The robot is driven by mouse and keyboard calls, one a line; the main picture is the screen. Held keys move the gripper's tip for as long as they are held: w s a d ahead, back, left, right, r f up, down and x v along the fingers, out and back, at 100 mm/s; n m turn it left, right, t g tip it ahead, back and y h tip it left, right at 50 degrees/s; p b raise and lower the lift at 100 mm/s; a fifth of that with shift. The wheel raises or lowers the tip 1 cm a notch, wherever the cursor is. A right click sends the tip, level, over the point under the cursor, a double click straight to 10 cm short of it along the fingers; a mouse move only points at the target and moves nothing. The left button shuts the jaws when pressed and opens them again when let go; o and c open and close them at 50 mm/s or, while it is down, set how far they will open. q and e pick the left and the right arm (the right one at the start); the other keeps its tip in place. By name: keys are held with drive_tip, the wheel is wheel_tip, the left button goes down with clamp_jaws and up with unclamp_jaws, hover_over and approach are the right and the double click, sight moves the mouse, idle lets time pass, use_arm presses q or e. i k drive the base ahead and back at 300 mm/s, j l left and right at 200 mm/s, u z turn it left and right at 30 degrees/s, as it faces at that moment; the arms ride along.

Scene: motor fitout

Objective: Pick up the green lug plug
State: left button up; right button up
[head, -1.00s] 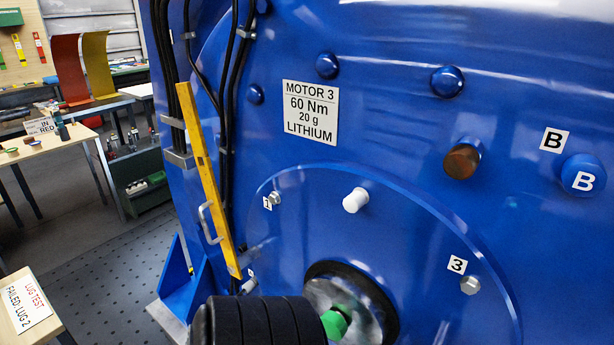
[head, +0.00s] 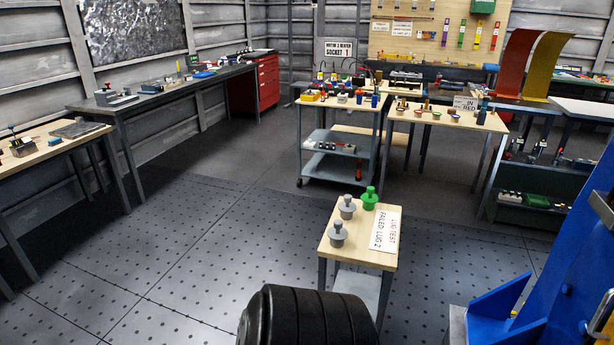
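Two grey plugs of similar shape stand on the same table. One grey plug (head: 347,208) is just left of the green one, and the other grey plug (head: 337,235) is nearer to me. Nothing touches the green plug. Neither of my grippers shows in the head view.
A card (head: 386,232) reading "LUG TEST FAILED: LUG 2" lies on the small table's right side. The blue motor housing (head: 569,265) stands at the right edge. Open dark floor (head: 190,255) lies left of the small table. A loaded cart (head: 328,160) and benches stand behind.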

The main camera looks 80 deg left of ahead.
sight(370, 200)
drive_tip(key=u, duration=2.3)
drive_tip(key=i+j+z, duration=0.3)
drive_tip(key=i, duration=0.25)
drive_tip(key=i+j+z, duration=0.35)
drive_tip(key=i+j, duration=0.1)
drive_tip(key=i, duration=0.1)
